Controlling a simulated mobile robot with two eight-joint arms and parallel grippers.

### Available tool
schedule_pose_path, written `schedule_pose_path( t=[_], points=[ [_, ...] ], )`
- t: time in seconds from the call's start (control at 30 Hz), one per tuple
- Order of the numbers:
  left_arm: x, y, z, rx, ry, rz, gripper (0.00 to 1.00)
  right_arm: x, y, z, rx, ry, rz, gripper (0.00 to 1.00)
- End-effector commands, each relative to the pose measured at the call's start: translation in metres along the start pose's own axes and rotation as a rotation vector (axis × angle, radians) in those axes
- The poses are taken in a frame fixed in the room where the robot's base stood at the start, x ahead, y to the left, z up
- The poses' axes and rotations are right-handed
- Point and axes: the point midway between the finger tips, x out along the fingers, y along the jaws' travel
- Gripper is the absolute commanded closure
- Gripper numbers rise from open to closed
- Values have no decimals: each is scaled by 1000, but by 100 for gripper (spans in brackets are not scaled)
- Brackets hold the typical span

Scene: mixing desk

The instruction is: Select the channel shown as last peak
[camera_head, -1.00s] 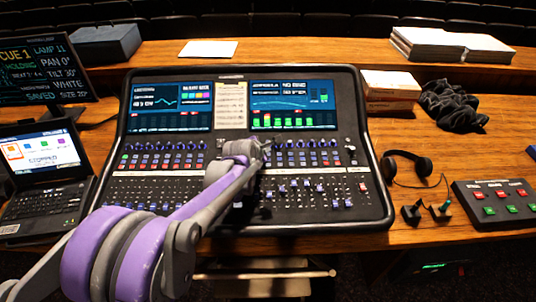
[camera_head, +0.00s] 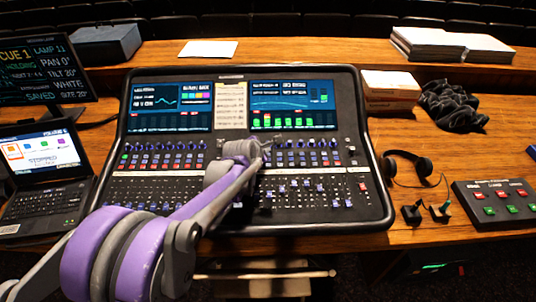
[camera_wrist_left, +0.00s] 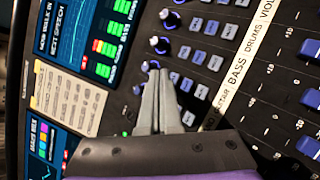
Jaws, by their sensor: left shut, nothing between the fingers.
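The mixing desk (camera_head: 345,105) fills the middle of the table, with two blue screens at its top. The right screen (camera_head: 292,97) shows green level bars; its text is too small to read surely. My left gripper (camera_head: 267,143) is over the middle of the desk, at the knob and button rows below the right screen. In the left wrist view its shut, empty fingertips (camera_wrist_left: 158,75) lie beside a knob (camera_wrist_left: 160,45) and near blue channel buttons (camera_wrist_left: 188,118). I cannot tell whether they touch the panel. A white label strip (camera_wrist_left: 240,65) reads "BASS DRUMS". My right gripper is not in view.
A laptop (camera_head: 45,155) and a cue monitor (camera_head: 40,70) stand at the left. A headset (camera_head: 408,168), a button box (camera_head: 497,203) and a dark cloth (camera_head: 452,107) lie at the right. A paper note (camera_head: 230,105) sits between the screens.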

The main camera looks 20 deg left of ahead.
Motion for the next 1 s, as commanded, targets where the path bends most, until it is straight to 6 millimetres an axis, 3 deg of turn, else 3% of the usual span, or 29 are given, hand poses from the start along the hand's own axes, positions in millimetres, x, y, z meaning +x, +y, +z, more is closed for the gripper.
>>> schedule_pose_path(
  t=[1.0],
  points=[
    [6,-5,-5,0,0,0,100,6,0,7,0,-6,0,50]
  ],
)
